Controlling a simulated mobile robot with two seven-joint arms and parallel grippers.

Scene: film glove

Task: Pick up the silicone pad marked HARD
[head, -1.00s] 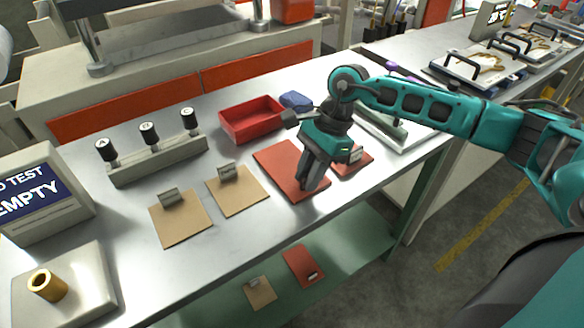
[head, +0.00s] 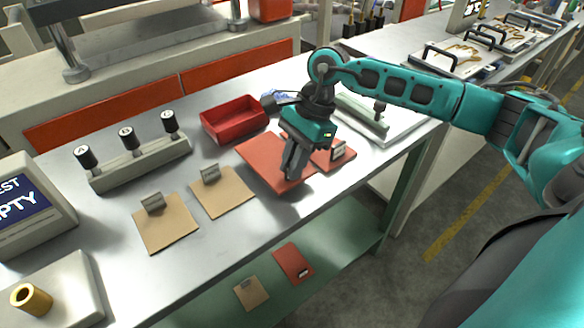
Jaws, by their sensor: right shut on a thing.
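Two red pads lie on the steel bench. The larger-looking red pad (head: 258,151) is under my right gripper (head: 291,172), whose fingers are shut at its right-hand side. The fingers hide the part they hold, and no label shows on this pad. The other red pad (head: 322,158) lies just to the right, with a small upright tag (head: 338,149); its writing is too small to read. Two tan pads (head: 165,228) (head: 225,195) with upright grey tags lie to the left. I cannot tell which pad is marked HARD. My left gripper is not in view.
A red tray (head: 234,121) stands behind the pads, with a blue item (head: 274,97) beside it. A holder with black knobs (head: 140,161) stands at the left. A lower shelf bears a tan pad (head: 251,293) and a red pad (head: 292,263).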

